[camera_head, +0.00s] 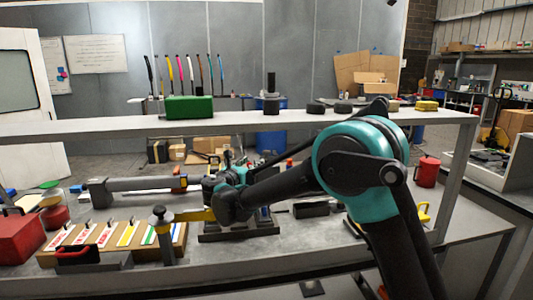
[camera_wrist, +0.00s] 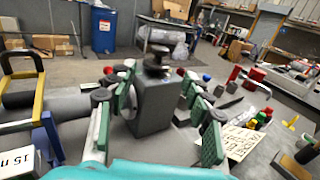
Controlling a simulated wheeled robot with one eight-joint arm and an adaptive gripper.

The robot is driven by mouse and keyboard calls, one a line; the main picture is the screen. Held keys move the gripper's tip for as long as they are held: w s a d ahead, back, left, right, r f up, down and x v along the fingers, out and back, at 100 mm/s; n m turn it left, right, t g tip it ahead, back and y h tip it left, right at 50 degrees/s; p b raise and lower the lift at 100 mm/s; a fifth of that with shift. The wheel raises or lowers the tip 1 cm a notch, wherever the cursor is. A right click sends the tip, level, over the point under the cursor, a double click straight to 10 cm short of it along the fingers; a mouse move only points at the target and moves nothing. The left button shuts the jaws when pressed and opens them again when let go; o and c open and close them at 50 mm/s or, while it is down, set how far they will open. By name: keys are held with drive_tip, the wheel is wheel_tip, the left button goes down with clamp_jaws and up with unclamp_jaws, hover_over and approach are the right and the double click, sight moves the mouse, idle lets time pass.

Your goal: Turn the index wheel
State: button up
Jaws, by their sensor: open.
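In the wrist view a grey upright block (camera_wrist: 155,100) carries a dark round knob (camera_wrist: 157,58) on top and a pale round face on its left side. I cannot tell for certain which round part is the index wheel. My gripper (camera_wrist: 160,108) is open, with one green-padded finger to the left of the block and the other to the right. No contact between pads and block is clear. In the head view my gripper (camera_head: 232,180) reaches low over the bench beneath the shelf, and my arm hides part of the block's surroundings.
A long grey unit (camera_head: 140,188) lies left of my gripper. A board of coloured strips (camera_head: 115,238) and a yellow-handled post (camera_head: 163,230) stand in front. A shelf (camera_head: 240,121) with a green box (camera_head: 189,107) runs above. A red canister (camera_head: 427,172) stands right.

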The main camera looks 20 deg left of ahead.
sight(265, 152)
drive_tip(key=w, duration=1.4)
drive_tip(key=shift+w+d, duration=0.25)
drive_tip(key=c, duration=1.2)
